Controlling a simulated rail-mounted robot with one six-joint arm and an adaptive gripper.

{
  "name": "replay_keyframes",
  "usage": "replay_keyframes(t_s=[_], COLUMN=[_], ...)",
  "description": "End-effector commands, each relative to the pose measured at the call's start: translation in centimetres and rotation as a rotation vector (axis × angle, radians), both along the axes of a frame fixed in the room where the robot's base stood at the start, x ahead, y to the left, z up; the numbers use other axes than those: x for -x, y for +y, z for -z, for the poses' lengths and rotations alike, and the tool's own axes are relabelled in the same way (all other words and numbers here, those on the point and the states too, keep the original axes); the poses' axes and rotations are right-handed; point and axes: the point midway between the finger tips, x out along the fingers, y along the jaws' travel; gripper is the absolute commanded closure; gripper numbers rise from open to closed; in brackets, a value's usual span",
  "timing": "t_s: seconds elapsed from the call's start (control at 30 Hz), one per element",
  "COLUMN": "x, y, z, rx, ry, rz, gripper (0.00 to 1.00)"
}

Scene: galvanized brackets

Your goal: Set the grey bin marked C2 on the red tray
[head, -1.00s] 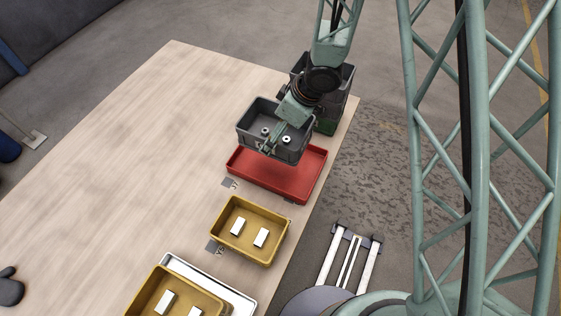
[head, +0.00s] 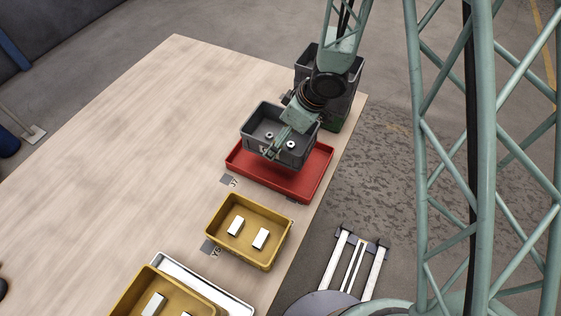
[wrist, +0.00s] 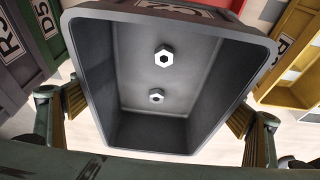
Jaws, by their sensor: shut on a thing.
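The grey bin (head: 258,139) is upright over the red tray (head: 304,190), hiding its back part. I cannot tell whether its base touches the tray. Its front label is mostly covered by my gripper, so I cannot read the mark in full. My gripper (head: 280,142) is shut on the bin. In the wrist view the bin (wrist: 160,60) fills the middle, with two white hex nuts inside and a finger at each side wall. A partly seen label is at its far rim. The tray lies at the table's right edge.
A yellow bin (head: 247,254) with white blocks stands in front of the tray. Another yellow bin (head: 150,275) is on a white tray (head: 190,270) nearer. A dark grey bin (head: 352,84) stands close behind, partly hidden by my arm. The table's left (head: 130,140) is clear.

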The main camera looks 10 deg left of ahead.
Motion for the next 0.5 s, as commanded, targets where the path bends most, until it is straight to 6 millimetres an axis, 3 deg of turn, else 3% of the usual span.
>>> replay_keyframes(t_s=[0.27,0.5], x=[0.0,0.0], y=[0.0,0.0], z=[0.7,3.6], rx=[0.0,0.001], ry=[0.0,0.002], rz=[0.001,0.001], gripper=[0.23,0.23])
